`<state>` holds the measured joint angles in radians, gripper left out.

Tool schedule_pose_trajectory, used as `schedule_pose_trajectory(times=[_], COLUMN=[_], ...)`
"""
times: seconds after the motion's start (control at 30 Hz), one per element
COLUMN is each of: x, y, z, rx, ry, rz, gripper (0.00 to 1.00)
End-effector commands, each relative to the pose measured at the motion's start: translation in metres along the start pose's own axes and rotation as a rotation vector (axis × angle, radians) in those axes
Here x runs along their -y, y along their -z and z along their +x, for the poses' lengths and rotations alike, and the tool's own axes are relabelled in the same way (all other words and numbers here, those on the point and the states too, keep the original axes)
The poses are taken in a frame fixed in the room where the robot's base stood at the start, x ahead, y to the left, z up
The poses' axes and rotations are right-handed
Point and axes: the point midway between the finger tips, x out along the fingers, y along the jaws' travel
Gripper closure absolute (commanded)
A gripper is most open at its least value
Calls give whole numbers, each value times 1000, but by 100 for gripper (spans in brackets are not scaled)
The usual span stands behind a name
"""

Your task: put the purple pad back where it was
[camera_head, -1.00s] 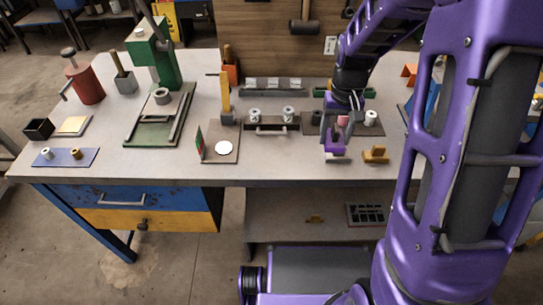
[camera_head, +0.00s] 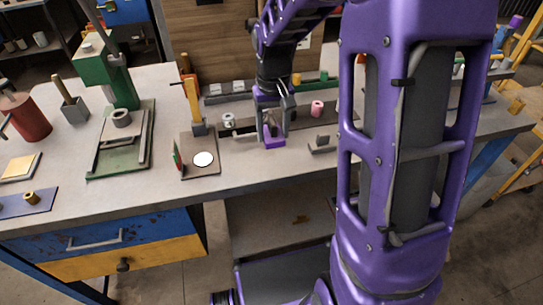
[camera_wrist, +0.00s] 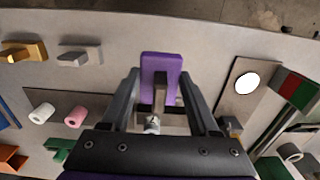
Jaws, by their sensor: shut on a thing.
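The purple pad (camera_head: 274,142) has a grey upright grip and is held by my gripper (camera_head: 273,128) near the front middle of the bench. In the wrist view the pad (camera_wrist: 161,62) extends past my gripper (camera_wrist: 160,92), whose fingers are shut on its grip. It hangs at or just above the bench top; I cannot tell whether it touches. A grey pad-like block (camera_head: 322,144) stands to its right, and the wrist view shows a yellow one (camera_wrist: 22,52) beyond that.
A plate with a white disc (camera_head: 203,159) lies left of the pad. A green press (camera_head: 120,75) stands further left. Bare bench lies in front.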

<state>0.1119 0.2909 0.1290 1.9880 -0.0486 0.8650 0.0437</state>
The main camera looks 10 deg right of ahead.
Motion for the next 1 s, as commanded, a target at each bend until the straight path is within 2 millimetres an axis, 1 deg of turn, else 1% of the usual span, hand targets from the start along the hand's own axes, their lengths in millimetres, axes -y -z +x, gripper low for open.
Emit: schedule_pose_trajectory(times=[0.03, 0.1, 0.27, 0.5, 0.57, 0.77, 0.9, 0.93, 1.0], x=[0, 0, 0, 0, 0, 0, 0, 0, 0], y=[-1, -1, 0, -1, 0, 0, 0, 0, 0], z=[11, 22, 32, 64, 67, 67, 71, 70, 70], rx=[4, 4, 1, 3, 0, -1, 0, 0, 0], ry=[0, 0, -1, 0, 0, 0, 0, 0, 0], rz=[0, -1, -1, 0, 0, 0, 0, 0, 0], gripper=[83, 83, 83, 83, 83, 83, 83, 35, 22])
